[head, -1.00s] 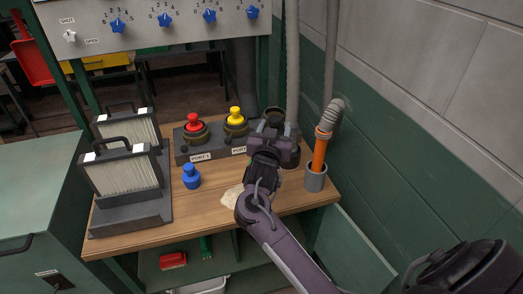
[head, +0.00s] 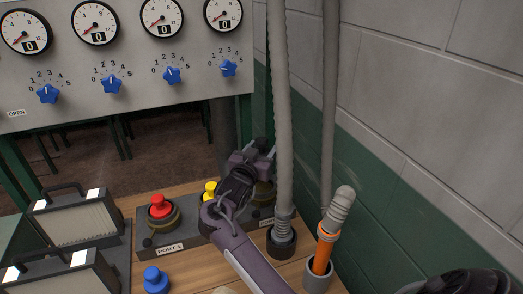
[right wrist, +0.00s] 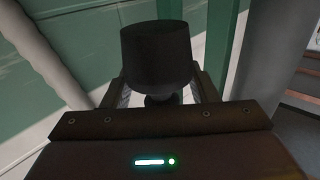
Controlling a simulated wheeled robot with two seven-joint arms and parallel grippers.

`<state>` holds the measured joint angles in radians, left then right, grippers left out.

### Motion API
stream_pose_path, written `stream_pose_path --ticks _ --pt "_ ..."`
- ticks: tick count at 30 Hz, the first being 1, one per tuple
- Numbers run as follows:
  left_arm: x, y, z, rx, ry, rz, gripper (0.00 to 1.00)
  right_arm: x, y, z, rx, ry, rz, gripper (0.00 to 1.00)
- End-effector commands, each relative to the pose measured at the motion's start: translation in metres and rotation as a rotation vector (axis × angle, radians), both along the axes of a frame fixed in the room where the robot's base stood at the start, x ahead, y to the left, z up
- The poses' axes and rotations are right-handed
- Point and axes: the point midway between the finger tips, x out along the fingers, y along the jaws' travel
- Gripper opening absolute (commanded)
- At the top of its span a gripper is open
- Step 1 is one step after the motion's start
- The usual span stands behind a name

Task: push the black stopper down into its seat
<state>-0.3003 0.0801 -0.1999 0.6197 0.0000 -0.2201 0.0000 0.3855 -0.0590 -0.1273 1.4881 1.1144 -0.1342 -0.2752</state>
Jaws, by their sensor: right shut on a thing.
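The black stopper (right wrist: 157,55) shows in the right wrist view as a wide dark tapered plug, with its narrow neck between my right gripper's fingers (right wrist: 158,97). In the head view my right gripper (head: 262,150) is shut on it, above and behind the right end of the port block (head: 200,238). The stopper is only a small dark shape there (head: 264,143). A ring-shaped seat (head: 264,192) at the block's right end is partly hidden by the gripper and arm. The stopper appears apart from the seat. My left gripper is not in view.
A red stopper (head: 158,206) and a yellow one (head: 210,188) sit in the other ports. A blue stopper (head: 156,279) stands in front. A grey hose (head: 282,130) and an orange-handled tool in a holder (head: 323,252) stand close right. The gauge panel (head: 130,70) is above.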

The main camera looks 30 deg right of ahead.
Motion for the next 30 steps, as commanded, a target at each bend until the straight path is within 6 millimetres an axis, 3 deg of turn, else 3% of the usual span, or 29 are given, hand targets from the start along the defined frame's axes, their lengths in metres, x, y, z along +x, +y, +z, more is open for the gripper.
stream_pose_path --ticks 20,30 --pt "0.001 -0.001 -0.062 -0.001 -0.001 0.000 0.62 0.000 0.000 -0.068 -0.001 -0.001 0.001 0.29" --pt "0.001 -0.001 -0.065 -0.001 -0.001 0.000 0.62 0.000 0.000 -0.078 0.000 0.000 0.001 0.29"
